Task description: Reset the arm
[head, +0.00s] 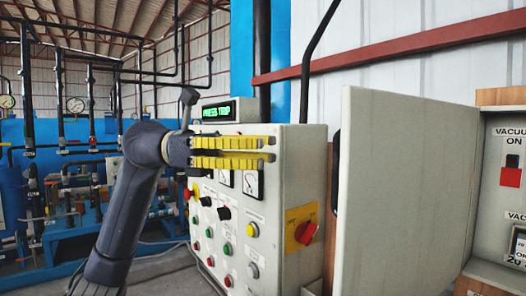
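My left gripper (271,150) is in front of the upper part of a light grey control cabinet (302,180), below its green-lit display (218,111). The display seems to read "PRESS TRIP". The gripper's two yellow-padded fingers point right and lie nearly parallel, with a narrow dark band between them. I cannot tell from this angle whether they are open or shut. Nothing is visibly held. The fingers cover part of the panel above two dial gauges (253,184). Whether they touch the panel is unclear. My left arm rises from the bottom left. My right gripper is not in view.
The panel carries knobs and buttons, including a green button (227,249). A red switch on a yellow plate (306,232) is on the cabinet's side. A large grey door panel (400,190) stands at right, beside a vacuum control box (509,190). Blue machinery and pipes fill the left background.

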